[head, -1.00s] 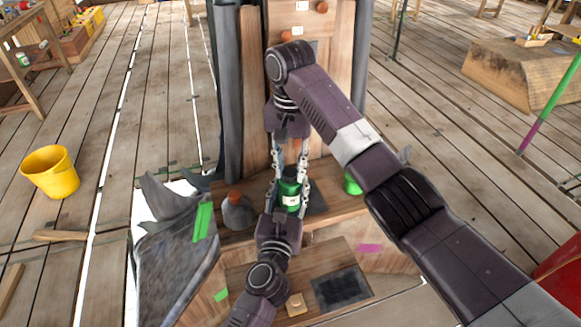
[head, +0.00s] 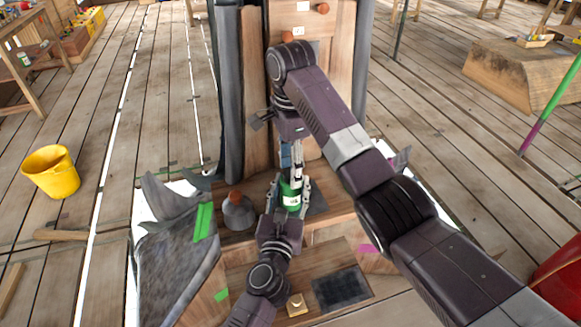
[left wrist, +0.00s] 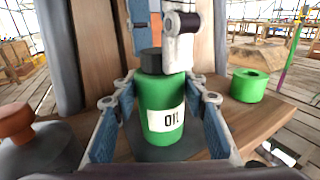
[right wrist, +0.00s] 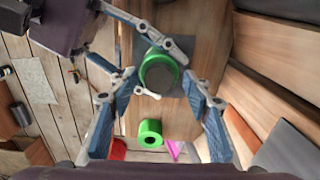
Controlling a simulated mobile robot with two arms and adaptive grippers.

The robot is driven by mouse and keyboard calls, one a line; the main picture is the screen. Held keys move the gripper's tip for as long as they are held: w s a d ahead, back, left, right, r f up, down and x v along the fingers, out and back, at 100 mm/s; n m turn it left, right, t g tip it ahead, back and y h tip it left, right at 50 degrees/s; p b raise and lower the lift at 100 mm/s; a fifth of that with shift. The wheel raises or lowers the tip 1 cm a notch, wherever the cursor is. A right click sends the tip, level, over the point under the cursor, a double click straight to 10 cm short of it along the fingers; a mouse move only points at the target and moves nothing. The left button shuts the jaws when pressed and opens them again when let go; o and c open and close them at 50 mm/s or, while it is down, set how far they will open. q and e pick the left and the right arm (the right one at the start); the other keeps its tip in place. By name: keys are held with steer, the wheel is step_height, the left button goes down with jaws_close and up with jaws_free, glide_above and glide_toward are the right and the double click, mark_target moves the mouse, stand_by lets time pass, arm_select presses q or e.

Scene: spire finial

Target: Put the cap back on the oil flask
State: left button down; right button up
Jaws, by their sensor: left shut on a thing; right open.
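The green oil flask (left wrist: 162,107) stands upright with its OIL label facing the left wrist camera. A black cap (left wrist: 151,61) sits on top of it; I cannot tell how tightly it is seated. My left gripper (head: 289,190) is shut on the flask's body, one finger on each side. My right gripper (head: 295,165) points down just above the flask, open. One of its fingers hangs close beside the cap in the left wrist view. The right wrist view shows the flask (right wrist: 158,74) from above, beyond the open fingers.
A green ring-shaped object (left wrist: 249,86) stands on the wooden bench to the flask's right. A grey rounded vessel with an orange-brown top (head: 238,210) stands to its left. A wooden post (head: 254,100) rises behind. A yellow bucket (head: 51,172) is on the floor far left.

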steer(key=shift+r, duration=2.2)
steer(key=shift+c, duration=0.5)
steer(key=n, duration=0.3)
steer(key=shift+r+n, duration=0.3)
steer(key=shift+n, duration=0.1)
steer(key=n, duration=0.3)
steer(key=shift+a+r, duration=0.1)
steer(key=shift+r, duration=0.1)
steer(key=n, duration=0.4)
steer(key=r+n, duration=0.1)
steer(key=n, duration=0.8)
steer(key=shift+r+n, duration=0.25)
steer(key=shift+n, duration=0.15)
steer(key=n, duration=0.5)
steer(key=shift+r+n, duration=0.25)
steer(key=shift+n, duration=0.15)
